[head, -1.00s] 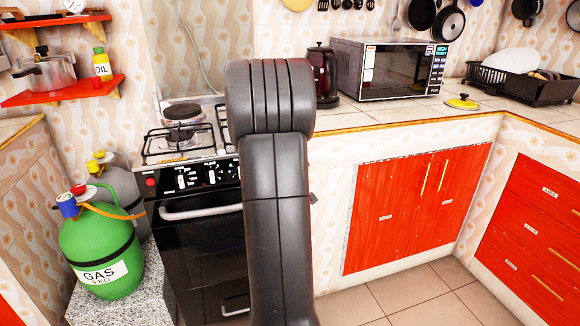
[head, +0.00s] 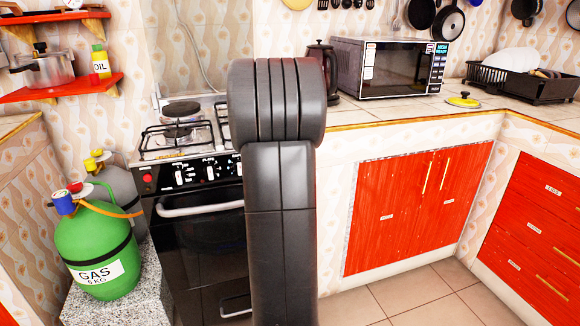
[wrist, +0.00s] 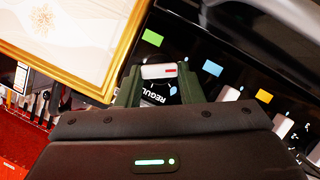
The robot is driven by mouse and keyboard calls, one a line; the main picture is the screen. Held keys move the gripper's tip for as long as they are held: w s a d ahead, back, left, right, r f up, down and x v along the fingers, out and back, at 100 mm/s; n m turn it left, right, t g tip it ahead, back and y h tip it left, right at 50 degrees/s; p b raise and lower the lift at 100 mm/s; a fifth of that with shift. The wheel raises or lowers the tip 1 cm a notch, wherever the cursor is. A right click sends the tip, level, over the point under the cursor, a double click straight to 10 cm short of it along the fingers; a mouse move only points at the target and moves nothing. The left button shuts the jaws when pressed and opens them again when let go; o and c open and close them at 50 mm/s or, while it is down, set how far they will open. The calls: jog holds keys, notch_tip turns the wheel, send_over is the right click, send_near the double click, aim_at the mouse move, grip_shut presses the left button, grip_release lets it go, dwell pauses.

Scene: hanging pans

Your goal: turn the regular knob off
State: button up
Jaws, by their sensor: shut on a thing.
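The regular knob (wrist: 158,71) is a white bar with a small red mark, next to printed "REGUL" lettering that is partly covered. It sits on the black stove panel in the wrist view. My gripper (wrist: 159,78) is shut on this knob, with one greenish finger at each side. In the head view, my arm hides the gripper and this knob. The black stove (head: 205,215) stands left of my arm, with other white knobs (head: 180,174) showing on its panel.
More white knobs (wrist: 230,94) and coloured labels lie right of my gripper in the wrist view. An oven handle (head: 200,206) runs below the panel. A green gas bottle (head: 85,235) stands left of the stove. Red cabinets (head: 420,210) are at right, above clear floor.

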jog(key=shift+w+d+f+m+y+p, duration=0.1)
jog(key=shift+d+f+m+y+p, duration=0.15)
jog(key=shift+m+y+p, duration=2.2)
jog(key=shift+w+d+f+m+y+p, duration=0.2)
jog(key=shift+m+y+p, duration=0.75)
jog(key=shift+m+p, duration=2.9)
jog(key=shift+s+d+f+m+y+p, duration=0.1)
jog(key=shift+d+m+y+p, duration=0.25)
jog(key=shift+m+y+p, duration=2.65)
jog(key=h+p, duration=0.1)
jog(key=h, duration=0.1)
jog(key=shift+n+h+p, duration=0.3)
jog(key=o, duration=1)
jog(key=shift+c, duration=0.2)
